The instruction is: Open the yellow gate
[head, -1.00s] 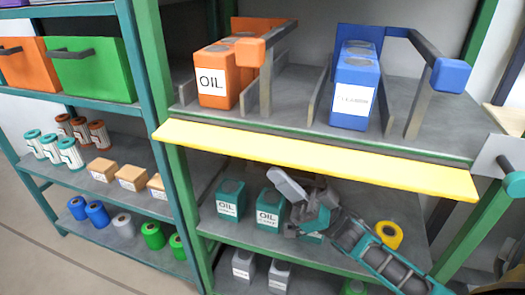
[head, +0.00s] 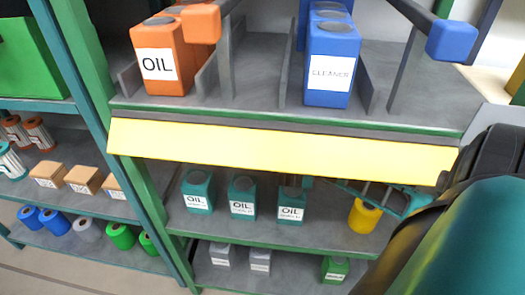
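The yellow gate (head: 280,146) is a long flat panel along the front edge of the upper shelf, its broad face towards me. Its right end meets a large dark and green link of my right arm, which fills the lower right corner. No fingertips of my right gripper are visible. My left gripper is not in view.
Orange oil cans (head: 163,60) and blue cleaner cans (head: 331,65) stand on the upper shelf behind the gate. Teal oil cans (head: 242,197) and a yellow roll-like item (head: 364,216) stand on the shelf below. A second rack (head: 40,180) stands at left.

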